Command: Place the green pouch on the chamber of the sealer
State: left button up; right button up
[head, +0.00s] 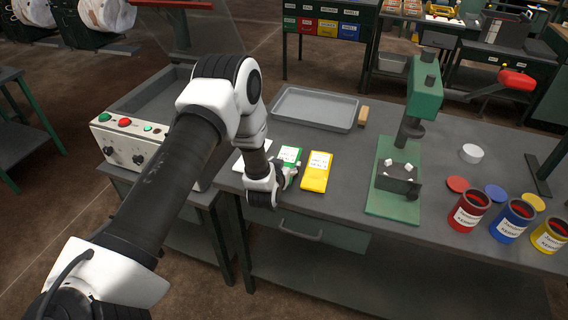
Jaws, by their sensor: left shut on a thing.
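The green pouch (290,154), with a white label, is at the near left part of the workbench. My left gripper (284,178) is shut on its near end, and the fingers hide part of it. I cannot tell whether the pouch still touches the bench top. The sealer (128,143) stands to the left, with a light front panel of buttons and knobs. Its grey chamber (150,97) is open under a raised clear lid (197,38), and my left arm covers its right part. My right gripper is out of view.
A yellow pouch (316,172) lies just right of the green one, and a white item (250,152) lies left. A grey tray (314,108) is behind. A green press (393,203) and several paint cans (467,211) stand to the right on the workbench.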

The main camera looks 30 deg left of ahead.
pick_arm(q)
jog(key=shift+f, duration=0.2)
jog(key=o, duration=1.2)
